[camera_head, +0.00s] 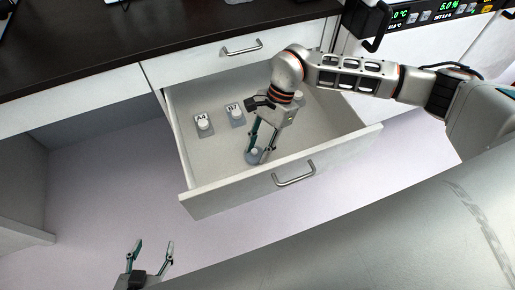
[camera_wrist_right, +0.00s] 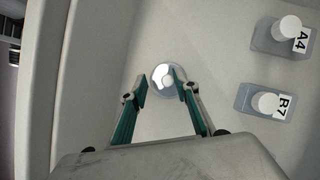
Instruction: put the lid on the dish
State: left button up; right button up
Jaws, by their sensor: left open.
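A small round, clear bluish disc with a pale centre (camera_wrist_right: 165,68) lies on the drawer floor; I cannot tell whether it is the lid, the dish or both. In the head view it (camera_head: 254,157) is near the drawer's front wall, partly hidden by my fingers. My right gripper (camera_head: 258,154) points down over it with its fingers apart. In the right wrist view the fingertips (camera_wrist_right: 161,82) are on either side of the disc, the right one overlapping its edge. My left gripper (camera_head: 153,244) is open and empty, low in the head view, outside the drawer.
The open drawer (camera_head: 225,203) also holds a bottle labelled A4 (camera_head: 204,124), a second labelled bottle (camera_head: 236,116) and another white-capped one (camera_head: 298,98) by my arm. A dark countertop (camera_head: 120,48) is behind. Floor is clear left of the drawer.

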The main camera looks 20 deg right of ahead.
jog(key=v, duration=1.1)
jog(key=shift+r, duration=0.25)
jog(key=shift+r, duration=0.1)
